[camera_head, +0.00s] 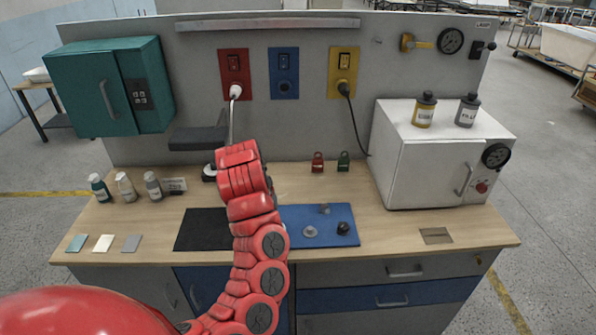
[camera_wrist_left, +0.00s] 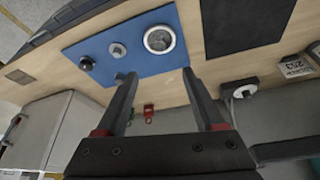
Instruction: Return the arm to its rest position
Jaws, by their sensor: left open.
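My left arm (camera_head: 262,245) is red and segmented. It comes in from the lower left in the head view and reaches up over the middle of the workbench (camera_head: 400,235). Its gripper is hidden behind the wrist in that view. In the left wrist view my left gripper (camera_wrist_left: 158,75) is open, with two dark fingers spread and nothing held between them. Beyond the fingertips lies the blue mat (camera_wrist_left: 140,62) with a round gauge-like disc (camera_wrist_left: 159,39), a grey knob (camera_wrist_left: 117,49) and a black knob (camera_wrist_left: 87,63). My right gripper is in neither view.
A black pad (camera_head: 203,230) lies left of the blue mat. Several bottles (camera_head: 126,187) stand at the bench's left, a white cabinet (camera_head: 430,160) at its right. A back panel (camera_head: 300,130) carries sockets, and a cable (camera_head: 360,130) hangs there. The bench's front right is mostly clear.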

